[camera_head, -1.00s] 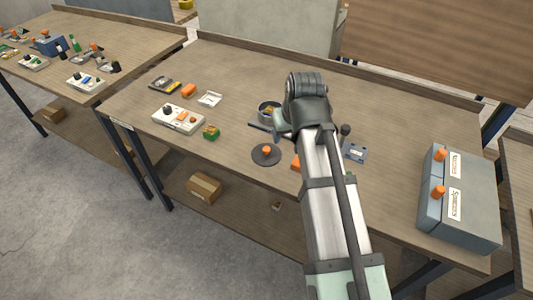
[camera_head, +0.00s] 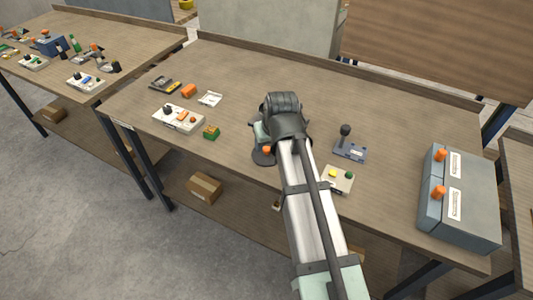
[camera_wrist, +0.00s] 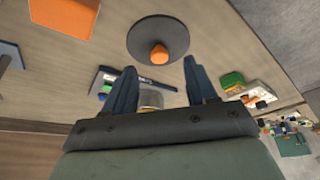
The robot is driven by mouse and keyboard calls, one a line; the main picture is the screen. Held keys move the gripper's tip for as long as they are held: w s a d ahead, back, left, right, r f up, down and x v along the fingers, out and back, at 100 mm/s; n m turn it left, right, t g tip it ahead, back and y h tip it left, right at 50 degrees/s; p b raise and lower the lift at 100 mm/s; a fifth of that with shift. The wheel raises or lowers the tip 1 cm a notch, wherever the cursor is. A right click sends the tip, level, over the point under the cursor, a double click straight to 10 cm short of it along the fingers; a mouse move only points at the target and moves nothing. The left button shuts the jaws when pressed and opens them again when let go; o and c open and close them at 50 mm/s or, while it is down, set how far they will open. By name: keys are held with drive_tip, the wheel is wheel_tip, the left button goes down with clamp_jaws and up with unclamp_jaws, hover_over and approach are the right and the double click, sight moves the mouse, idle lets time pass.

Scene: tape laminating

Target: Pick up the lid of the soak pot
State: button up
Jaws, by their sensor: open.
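The lid is a dark round disc (camera_head: 262,159) with an orange knob (camera_head: 267,150), lying flat near the table's front edge. My arm partly covers it in the head view. In the wrist view the whole lid (camera_wrist: 158,38) shows just beyond my fingertips, its knob (camera_wrist: 159,54) roughly in line with the gap between them. My gripper (camera_wrist: 160,66) is open and apart from the lid, with nothing held. A grey round thing with yellow (camera_wrist: 150,98), probably the soak pot, shows low between the fingers. The pot is hidden behind my arm in the head view.
A green block (camera_head: 211,132) and a white panel (camera_head: 178,119) lie left of the lid. An orange block (camera_wrist: 65,15) is near the lid in the wrist view. A joystick box (camera_head: 350,150) and a button box (camera_head: 337,179) stand right. The table's back middle is clear.

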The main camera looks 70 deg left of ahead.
sight(267, 149)
drive_tip(key=shift+a+x, duration=0.15)
drive_tip(key=shift+x, duration=1.25)
drive_tip(key=shift+a+x, duration=0.1)
drive_tip(key=shift+x, duration=1.25)
drive_tip(key=shift+r, duration=0.1)
clamp_jaws()
